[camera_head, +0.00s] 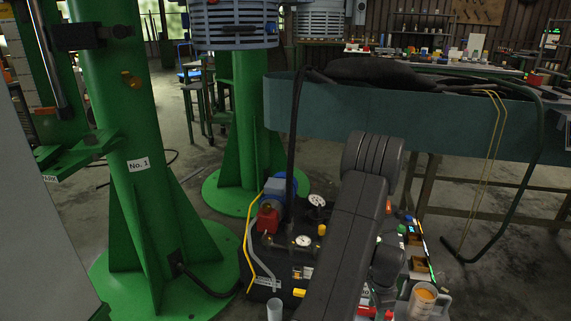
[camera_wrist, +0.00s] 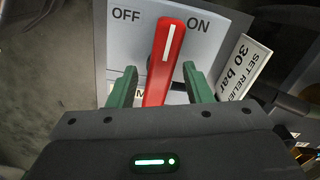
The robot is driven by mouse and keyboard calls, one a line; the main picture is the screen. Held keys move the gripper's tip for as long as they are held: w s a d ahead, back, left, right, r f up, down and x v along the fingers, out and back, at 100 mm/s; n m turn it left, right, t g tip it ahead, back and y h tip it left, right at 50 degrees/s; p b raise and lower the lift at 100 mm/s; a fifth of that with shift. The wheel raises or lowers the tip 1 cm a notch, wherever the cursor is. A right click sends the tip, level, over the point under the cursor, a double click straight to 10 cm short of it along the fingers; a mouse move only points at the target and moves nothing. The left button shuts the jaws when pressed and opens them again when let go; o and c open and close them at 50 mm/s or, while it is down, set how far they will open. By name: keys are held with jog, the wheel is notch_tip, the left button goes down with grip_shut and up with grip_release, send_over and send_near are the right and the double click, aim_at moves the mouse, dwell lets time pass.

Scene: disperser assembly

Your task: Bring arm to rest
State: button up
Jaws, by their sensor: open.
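In the wrist view, my gripper (camera_wrist: 159,70) has two green fingers standing apart. A red lever handle (camera_wrist: 166,55) with a white stripe lies between them, with visible gaps on both sides. The handle points up the picture, leaning slightly right, between the words OFF and ON on a light grey plate (camera_wrist: 145,35). The fingers do not appear to touch the handle. In the head view my dark arm reaches down in front of the equipment on the floor, and my gripper cannot be made out there.
A "SET RELIEF 30 bar" label (camera_wrist: 241,68) is right of the lever. In the head view, gauges (camera_head: 303,241) and a blue-and-red pump (camera_head: 273,203) sit beside my arm. Green columns (camera_head: 125,150) stand left. A teal trough (camera_head: 450,125) spans the right. A cup (camera_head: 427,300) stands at lower right.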

jog(key=n, duration=0.4)
jog(key=shift+n, duration=0.4)
jog(key=shift+a, duration=0.1)
